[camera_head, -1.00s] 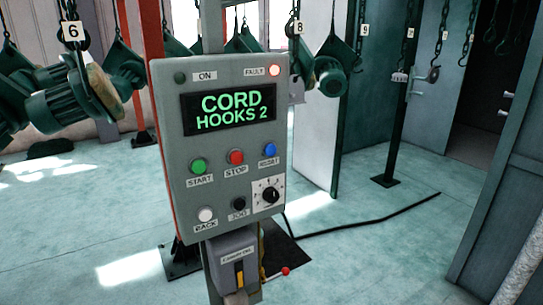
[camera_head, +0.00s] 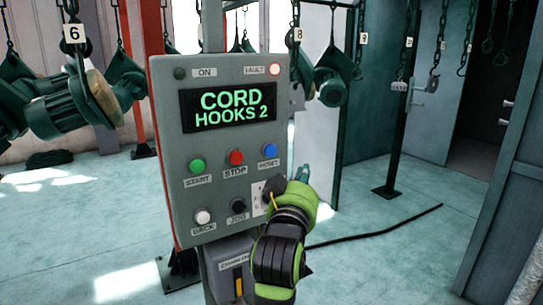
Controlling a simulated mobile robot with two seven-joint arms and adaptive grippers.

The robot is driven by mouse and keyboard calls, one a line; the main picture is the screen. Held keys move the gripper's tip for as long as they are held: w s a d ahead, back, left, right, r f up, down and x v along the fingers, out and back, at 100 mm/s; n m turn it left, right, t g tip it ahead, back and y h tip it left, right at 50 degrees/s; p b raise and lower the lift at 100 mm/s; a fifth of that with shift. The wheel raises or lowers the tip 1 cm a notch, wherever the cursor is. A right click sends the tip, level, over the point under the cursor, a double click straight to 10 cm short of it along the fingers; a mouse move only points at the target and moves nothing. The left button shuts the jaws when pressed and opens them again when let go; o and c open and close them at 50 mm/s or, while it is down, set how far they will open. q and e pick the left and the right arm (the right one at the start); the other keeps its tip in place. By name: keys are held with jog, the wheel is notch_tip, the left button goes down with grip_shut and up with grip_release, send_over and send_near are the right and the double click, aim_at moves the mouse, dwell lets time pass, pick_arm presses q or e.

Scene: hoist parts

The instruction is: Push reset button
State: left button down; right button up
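The grey control panel (camera_head: 222,90) stands upright in the middle of the head view. The blue button (camera_head: 269,151) labelled RESET is at the right of its button row, beside the red STOP button (camera_head: 236,157) and green START button (camera_head: 197,166).
A white BACK button (camera_head: 203,217) and black JOG button (camera_head: 238,205) sit low on the panel. Green motors (camera_head: 65,108) hang at left. A black cable (camera_head: 375,234) lies on the floor at right. A dark post (camera_head: 392,150) stands behind.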

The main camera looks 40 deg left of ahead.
aim_at(271, 151)
pick_arm(q)
jog(key=shift+s+a+r, duration=0.15)
jog(key=shift+s+r, duration=0.15)
jog(key=shift+r, duration=0.05)
jog(key=w+a, duration=0.1)
jog(key=a, duration=0.1)
jog(key=w+a, duration=0.1)
jog(key=a, duration=0.2)
jog(key=w+a, duration=0.1)
jog(key=a, duration=0.2)
jog(key=shift+w, duration=0.25)
dwell(1.3)
jog(key=shift+a, duration=0.15)
jog(key=shift+w+a, duration=0.15)
jog(key=shift+a, duration=0.15)
